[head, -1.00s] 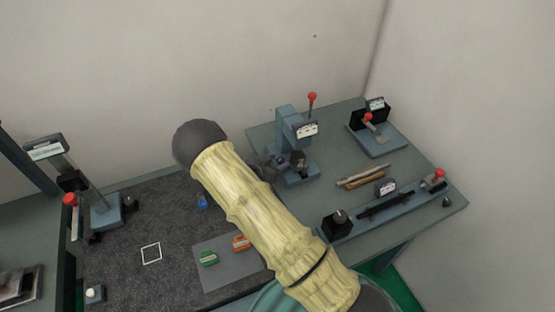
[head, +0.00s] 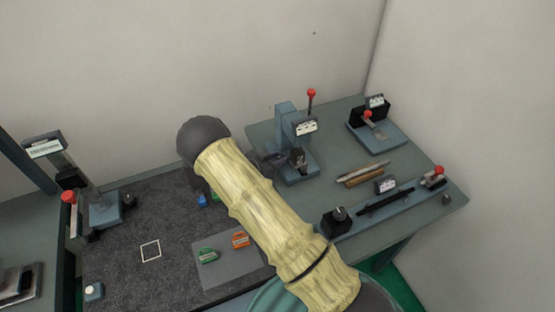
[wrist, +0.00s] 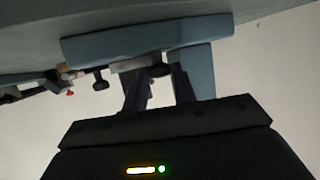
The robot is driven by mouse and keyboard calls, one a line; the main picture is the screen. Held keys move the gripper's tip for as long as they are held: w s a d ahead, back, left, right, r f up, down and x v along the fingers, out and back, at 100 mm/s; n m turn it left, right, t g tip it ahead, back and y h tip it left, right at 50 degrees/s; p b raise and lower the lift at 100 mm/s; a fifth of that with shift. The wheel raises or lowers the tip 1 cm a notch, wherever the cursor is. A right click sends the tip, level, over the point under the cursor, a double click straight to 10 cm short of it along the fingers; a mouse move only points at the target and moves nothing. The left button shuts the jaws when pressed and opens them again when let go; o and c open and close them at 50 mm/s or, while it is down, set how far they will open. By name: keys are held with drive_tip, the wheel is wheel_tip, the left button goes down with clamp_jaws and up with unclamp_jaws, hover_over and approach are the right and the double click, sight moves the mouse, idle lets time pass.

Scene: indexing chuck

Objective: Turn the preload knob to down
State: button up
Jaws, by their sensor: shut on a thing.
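My gripper (wrist: 158,82) is shut on a small dark knob (wrist: 160,70) under the blue-grey body of a device (wrist: 150,42) in the wrist view, which looks upside down. I take this knob to be the preload knob; no readable label confirms it. In the head view the blue-grey device (head: 286,122), with a white label plate, stands at the left of the right-hand table. My dark gripper (head: 274,160) shows beside its left side, partly hidden by my pale arm. The knob's turned position cannot be read.
A red-topped lever (head: 311,94) rises behind the device. Two rods (head: 362,172) lie to its right. A long rail fixture (head: 385,208) and another red-knobbed fixture (head: 376,132) stand on the same table. A dark mat (head: 125,270) lies left.

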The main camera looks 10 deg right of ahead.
drive_tip(key=shift+w+a+f+m+g+h+b, duration=0.1)
drive_tip(key=shift+w+a+m+g+h+b, duration=0.2)
drive_tip(key=shift+m+g, duration=0.25)
drive_tip(key=shift+m+g+b, duration=0.3)
drive_tip(key=shift+m+g, duration=0.15)
drive_tip(key=shift+g, duration=0.1)
drive_tip(key=o, duration=1)
drive_tip(key=shift+s, duration=0.1)
drive_tip(key=shift+c, duration=0.2)
drive_tip(key=shift+d, duration=0.1)
